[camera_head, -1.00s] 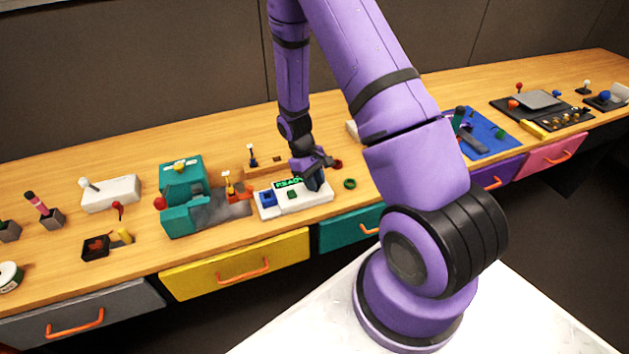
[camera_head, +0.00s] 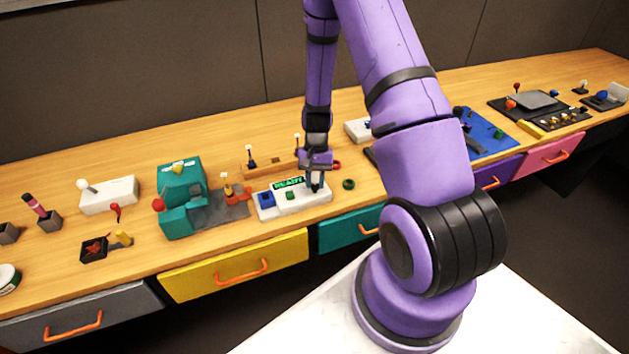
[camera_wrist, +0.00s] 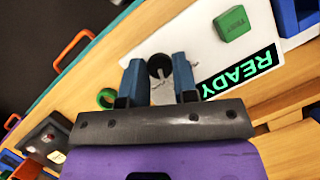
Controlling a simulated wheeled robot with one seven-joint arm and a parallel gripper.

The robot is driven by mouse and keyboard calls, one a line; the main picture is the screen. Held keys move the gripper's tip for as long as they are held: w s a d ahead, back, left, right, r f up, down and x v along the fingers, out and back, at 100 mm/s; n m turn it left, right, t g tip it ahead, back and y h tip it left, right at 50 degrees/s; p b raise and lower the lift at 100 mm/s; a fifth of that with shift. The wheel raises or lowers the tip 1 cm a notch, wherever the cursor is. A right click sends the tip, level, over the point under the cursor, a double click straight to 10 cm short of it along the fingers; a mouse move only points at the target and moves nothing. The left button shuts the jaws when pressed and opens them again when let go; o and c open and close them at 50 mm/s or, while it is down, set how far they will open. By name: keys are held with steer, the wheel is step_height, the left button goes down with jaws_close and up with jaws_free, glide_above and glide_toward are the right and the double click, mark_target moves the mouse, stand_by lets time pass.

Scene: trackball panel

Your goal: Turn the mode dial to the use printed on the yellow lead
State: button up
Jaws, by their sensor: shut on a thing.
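The white panel (camera_head: 300,202) stands near the bench's front edge, with a green-lit READY display (camera_head: 288,184), a blue block (camera_head: 267,200) and a green block (camera_head: 290,196). At its right end is a round black dial (camera_wrist: 160,66), seen in the wrist view between my fingers. My gripper (camera_head: 316,186) points down over that end and is shut on the dial, one blue finger on each side; it also shows in the wrist view (camera_wrist: 160,84). Marks beside the dial are partly hidden by a finger and too small to read. I cannot make out a yellow lead with print.
A green ring (camera_head: 348,184) lies just right of the panel. A teal machine (camera_head: 180,198) and an orange part (camera_head: 237,194) stand to its left. A wooden bar (camera_head: 270,166) lies behind it. Drawers with orange handles line the bench front.

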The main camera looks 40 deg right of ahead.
steer(key=m+t, duration=0.1)
steer(key=m, duration=0.1)
steer(key=m+y, duration=0.1)
steer(key=m, duration=0.2)
steer(key=shift+s+d+m+t, duration=0.1)
steer(key=shift+m+t, duration=0.2)
steer(key=shift+t, duration=0.1)
stand_by(0.4)
steer(key=o, duration=0.9)
steer(key=v, duration=1)
steer(key=shift+s+d+r, duration=0.1)
steer(key=shift+d+r, duration=0.15)
steer(key=shift+r, duration=0.1)
